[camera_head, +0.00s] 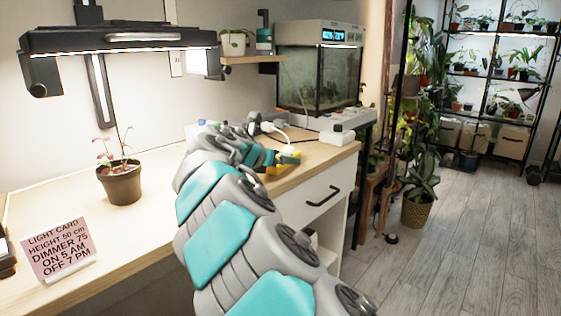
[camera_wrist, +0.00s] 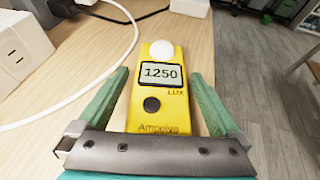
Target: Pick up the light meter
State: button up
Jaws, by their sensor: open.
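The light meter (camera_wrist: 176,104) is yellow, with a white dome, a display reading 1250 and a dark round button. In the wrist view it lies face up on the wooden worktop between the fingers of my gripper (camera_wrist: 163,97). The gripper is open, with one green finger along each side of the meter. Small gaps show between fingers and meter at the upper part; the meter's lower end is partly hidden by the gripper. In the head view a bit of the yellow meter (camera_head: 282,160) shows near the worktop's right edge, next to my gripper, mostly hidden by my arm.
A white cable (camera_wrist: 118,62) and white power socket block (camera_wrist: 18,55) lie left of the meter. The worktop edge is close on the right. A potted plant (camera_head: 122,184), pink light card (camera_head: 59,249) and grow lamp (camera_head: 120,40) are at left. An aquarium (camera_head: 318,75) stands behind.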

jog(key=c, duration=1.4)
jog(key=shift+r, duration=0.1)
